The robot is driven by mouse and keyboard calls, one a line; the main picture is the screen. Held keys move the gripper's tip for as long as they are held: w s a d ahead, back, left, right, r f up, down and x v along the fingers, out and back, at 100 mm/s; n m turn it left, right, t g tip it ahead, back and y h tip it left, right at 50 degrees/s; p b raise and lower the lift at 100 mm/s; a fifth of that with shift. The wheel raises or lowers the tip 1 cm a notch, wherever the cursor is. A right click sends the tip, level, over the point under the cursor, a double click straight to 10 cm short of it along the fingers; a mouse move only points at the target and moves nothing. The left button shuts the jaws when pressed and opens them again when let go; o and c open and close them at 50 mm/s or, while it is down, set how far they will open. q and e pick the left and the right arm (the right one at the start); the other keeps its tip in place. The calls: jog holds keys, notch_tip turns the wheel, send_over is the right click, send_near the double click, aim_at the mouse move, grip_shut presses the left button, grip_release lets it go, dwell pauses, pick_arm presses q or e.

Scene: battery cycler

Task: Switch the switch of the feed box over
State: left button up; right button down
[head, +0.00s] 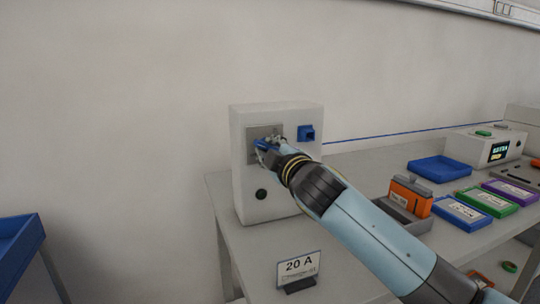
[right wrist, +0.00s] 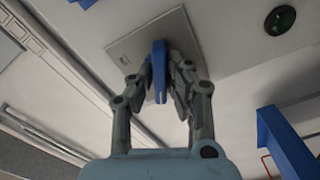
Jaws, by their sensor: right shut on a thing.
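The feed box (head: 285,112) is a pale upright box at the left end of the table, against the wall. Its front has a grey switch plate (head: 251,132), a dark green round part (head: 261,194) below and a blue socket (head: 306,132) to the right. My right gripper (head: 266,146) is at the plate. In the right wrist view its fingers are shut on the blue switch lever (right wrist: 159,68), one on each side. The plate (right wrist: 125,50) shows behind them. The fingers partly hide the lever, and its exact position is hard to tell. My left gripper is out of view.
A "20 A" sign (head: 300,266) stands near the table's front. A blue cable (head: 390,134) runs right from the socket to a device with a display (head: 484,147). An orange block (head: 410,197), a blue tray (head: 440,167) and coloured packs lie at right.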

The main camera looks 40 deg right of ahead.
jog(key=shift+f+m+b, duration=0.2)
jog(key=shift+m+b, duration=2.5)
jog(key=shift+m, duration=3.7)
jog(key=c, duration=1.3)
grip_release()
jog(key=shift+c, duration=0.2)
jog(key=v, duration=1.2)
jog(key=shift+r, duration=0.2)
